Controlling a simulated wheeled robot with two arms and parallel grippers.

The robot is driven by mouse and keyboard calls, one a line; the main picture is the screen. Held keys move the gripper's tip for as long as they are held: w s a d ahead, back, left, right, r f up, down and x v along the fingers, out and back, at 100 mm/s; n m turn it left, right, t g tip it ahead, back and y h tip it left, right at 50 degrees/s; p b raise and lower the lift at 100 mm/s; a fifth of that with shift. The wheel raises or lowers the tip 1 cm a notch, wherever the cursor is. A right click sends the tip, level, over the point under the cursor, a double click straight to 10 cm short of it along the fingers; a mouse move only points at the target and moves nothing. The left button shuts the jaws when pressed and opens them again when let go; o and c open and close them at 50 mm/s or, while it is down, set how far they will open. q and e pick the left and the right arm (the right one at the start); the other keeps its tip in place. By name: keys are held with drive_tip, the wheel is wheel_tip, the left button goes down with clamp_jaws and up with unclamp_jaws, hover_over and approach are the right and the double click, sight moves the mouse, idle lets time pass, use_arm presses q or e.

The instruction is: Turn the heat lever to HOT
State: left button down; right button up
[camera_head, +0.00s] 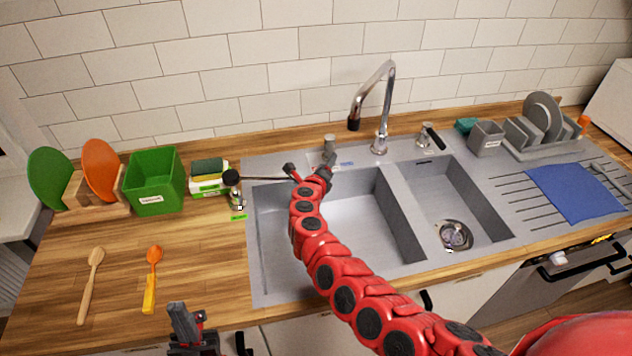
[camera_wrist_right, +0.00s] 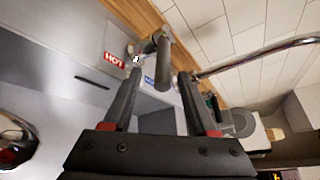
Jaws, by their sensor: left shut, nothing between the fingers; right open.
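The heat lever (camera_head: 329,147) is a short grey handle behind the large basin. In the right wrist view the lever (camera_wrist_right: 163,62) stands between a red HOT label (camera_wrist_right: 114,59) and a blue label (camera_wrist_right: 149,80). The blue label also shows in the head view (camera_head: 346,164); the red one does not. My right gripper (camera_head: 307,172) is just in front of the lever, at the basin's back rim. In the wrist view its open fingers (camera_wrist_right: 158,82) point toward the lever, with no clear contact. My left gripper (camera_head: 191,328) is shut and empty at the counter's front edge.
The tall faucet (camera_head: 380,140) and a black-handled control (camera_head: 430,138) stand right of the lever. A dark knob on a thin bar (camera_head: 232,178) is left of my right gripper. A green bin (camera_head: 155,190) and two spoons occupy the left counter.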

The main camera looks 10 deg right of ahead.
drive_tip(key=p+v, duration=0.1)
drive_tip(key=v, duration=1.1)
drive_tip(key=shift+r, duration=0.2)
drive_tip(key=shift+s+d, duration=0.1)
